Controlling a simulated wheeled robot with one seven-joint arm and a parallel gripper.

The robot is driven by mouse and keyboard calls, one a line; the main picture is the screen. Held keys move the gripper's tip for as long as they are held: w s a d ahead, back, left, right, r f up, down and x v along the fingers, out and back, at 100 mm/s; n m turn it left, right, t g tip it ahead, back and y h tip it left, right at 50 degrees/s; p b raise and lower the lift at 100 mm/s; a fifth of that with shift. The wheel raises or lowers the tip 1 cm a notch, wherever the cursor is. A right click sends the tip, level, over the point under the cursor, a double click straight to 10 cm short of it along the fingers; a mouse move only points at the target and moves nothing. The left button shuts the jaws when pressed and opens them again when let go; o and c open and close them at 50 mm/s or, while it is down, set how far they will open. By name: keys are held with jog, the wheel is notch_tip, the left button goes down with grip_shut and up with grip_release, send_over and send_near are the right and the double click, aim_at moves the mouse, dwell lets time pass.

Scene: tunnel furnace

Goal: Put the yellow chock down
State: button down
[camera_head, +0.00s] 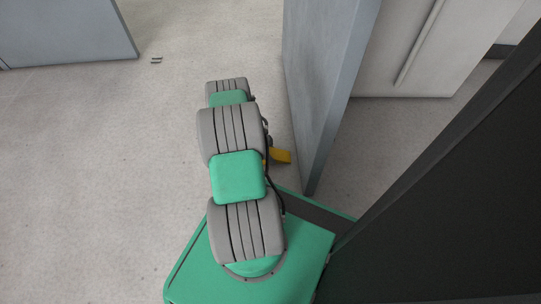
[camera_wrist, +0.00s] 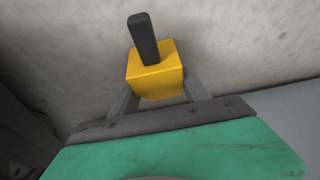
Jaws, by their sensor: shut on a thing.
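The yellow chock (camera_wrist: 155,75) is a yellow block with a dark grey, bar-like handle (camera_wrist: 144,38) sticking up from it. In the wrist view it sits between the two grey fingers of my gripper (camera_wrist: 160,92), which is shut on it. In the head view part of the yellow chock (camera_head: 281,156) shows just right of my arm, close to a grey panel. My arm hides my gripper and the rest of the chock there. I cannot tell whether the chock touches the floor.
A tall grey-blue panel (camera_head: 322,80) stands close to the right of my arm. A large dark surface (camera_head: 450,190) fills the lower right. The pale floor (camera_head: 110,160) on the left is mostly clear, with small dark pieces (camera_head: 156,60) farther off. A grey cabinet-like block (camera_head: 65,30) stands at the upper left.

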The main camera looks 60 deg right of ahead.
jog(key=c, duration=0.5)
grip_release()
jog(key=shift+f, duration=0.15)
jog(key=w+a+r+n+t+p, duration=0.1)
jog(key=w+a+r+n+p, duration=0.2)
jog(key=w+r, duration=0.6)
jog(key=w+a+r+n+p, duration=0.25)
jog(key=w+r, duration=0.25)
jog(key=r, duration=0.8)
jog(key=w+a+r+n+t, duration=0.1)
jog(key=w+a+r+n, duration=0.3)
jog(key=a+r, duration=0.25)
jog(key=w+a+r+n+t, duration=0.1)
jog(key=w+a+r+n, duration=0.25)
jog(key=a+r, duration=0.35)
jog(key=s+a+r+n+t+y, duration=0.1)
jog(key=a+r+n+t, duration=0.1)
jog(key=a+r+n, duration=0.8)
jog(key=s+a+r+n, duration=0.2)
jog(key=s+a, duration=0.1)
jog(key=a, duration=0.2)
jog(key=s+a+r+n+y, duration=0.1)
jog(key=s+a+r+n, duration=0.1)
jog(key=a, duration=0.3)
jog(key=s+a+r+n, duration=0.2)
jog(key=s+a+n, duration=0.1)
jog(key=s+a, duration=0.1)
jog(key=shift+s+a+t, duration=0.25)
jog(key=shift+a+t, duration=0.15)
